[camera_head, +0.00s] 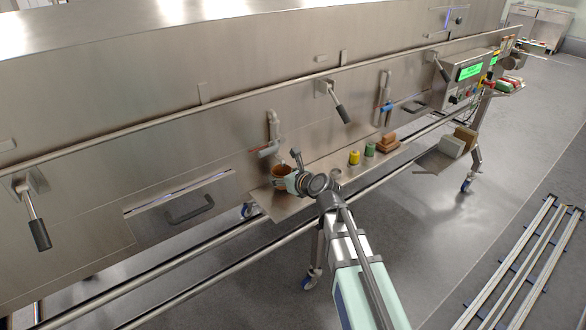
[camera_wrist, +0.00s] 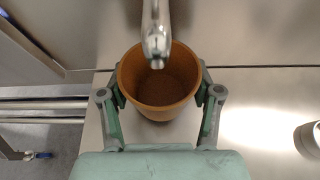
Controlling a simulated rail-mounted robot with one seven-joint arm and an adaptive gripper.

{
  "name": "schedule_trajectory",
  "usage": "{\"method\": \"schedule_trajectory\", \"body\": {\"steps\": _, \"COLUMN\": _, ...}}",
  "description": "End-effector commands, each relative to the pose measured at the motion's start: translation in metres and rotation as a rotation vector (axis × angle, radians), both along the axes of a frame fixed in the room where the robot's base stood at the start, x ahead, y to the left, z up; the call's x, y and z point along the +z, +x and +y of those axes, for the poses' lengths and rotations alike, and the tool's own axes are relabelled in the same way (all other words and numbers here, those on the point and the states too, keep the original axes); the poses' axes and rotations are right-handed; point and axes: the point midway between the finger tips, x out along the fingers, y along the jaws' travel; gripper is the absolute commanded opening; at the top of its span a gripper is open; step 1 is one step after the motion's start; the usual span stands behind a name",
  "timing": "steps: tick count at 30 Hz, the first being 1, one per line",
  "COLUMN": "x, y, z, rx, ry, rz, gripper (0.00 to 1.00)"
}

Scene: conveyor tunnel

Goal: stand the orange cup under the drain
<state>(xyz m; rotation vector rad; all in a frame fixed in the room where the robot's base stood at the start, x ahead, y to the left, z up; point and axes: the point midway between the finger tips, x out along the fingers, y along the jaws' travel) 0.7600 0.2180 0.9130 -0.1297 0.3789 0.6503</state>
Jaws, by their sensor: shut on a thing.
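The orange cup (camera_wrist: 159,101) is upright between the fingers of my gripper (camera_wrist: 160,98) in the wrist view. The fingers press on it from both sides. The metal drain spout (camera_wrist: 156,38) hangs over the cup's opening in the wrist view, its tip near the middle of the mouth. In the head view the cup (camera_head: 282,172) is at the left part of the shelf, below the drain pipe with the red handle (camera_head: 268,150). My gripper (camera_head: 287,178) partly covers it there. Whether the cup's base touches the shelf is hidden.
The steel shelf (camera_head: 262,197) runs along the tunnel wall. A yellow item (camera_head: 354,158), a green item (camera_head: 370,149) and brown blocks (camera_head: 388,143) stand to the right. A second pipe with a blue handle (camera_head: 386,107) is above them. Rails run below the shelf.

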Motion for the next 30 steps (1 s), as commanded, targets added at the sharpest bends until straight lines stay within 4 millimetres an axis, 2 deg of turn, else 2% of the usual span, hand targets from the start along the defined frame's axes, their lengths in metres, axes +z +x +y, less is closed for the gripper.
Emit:
{"method": "schedule_trajectory", "body": {"steps": 1, "x": -0.007, "y": 0.0, "z": 0.0, "rx": -0.001, "ry": 0.001, "rz": 0.002, "gripper": 0.3}}
{"method": "schedule_trajectory", "body": {"steps": 6, "x": -0.017, "y": 0.0, "z": 0.0, "rx": -0.001, "ry": 0.0, "rz": 0.0, "gripper": 0.3}}
{"method": "schedule_trajectory", "body": {"steps": 19, "x": -0.021, "y": 0.0, "z": 0.0, "rx": 0.0, "ry": 0.001, "rz": 0.001, "gripper": 0.3}}
{"method": "schedule_trajectory", "body": {"steps": 20, "x": -0.02, "y": 0.0, "z": 0.0, "rx": 0.0, "ry": 0.001, "rz": 0.001, "gripper": 0.74}}
{"method": "schedule_trajectory", "body": {"steps": 21, "x": -0.02, "y": 0.0, "z": 0.0, "rx": 0.0, "ry": 0.001, "rz": 0.001, "gripper": 0.88}}
{"method": "schedule_trajectory", "body": {"steps": 30, "x": -0.02, "y": 0.0, "z": 0.0, "rx": -0.001, "ry": 0.0, "rz": 0.0, "gripper": 0.89}}
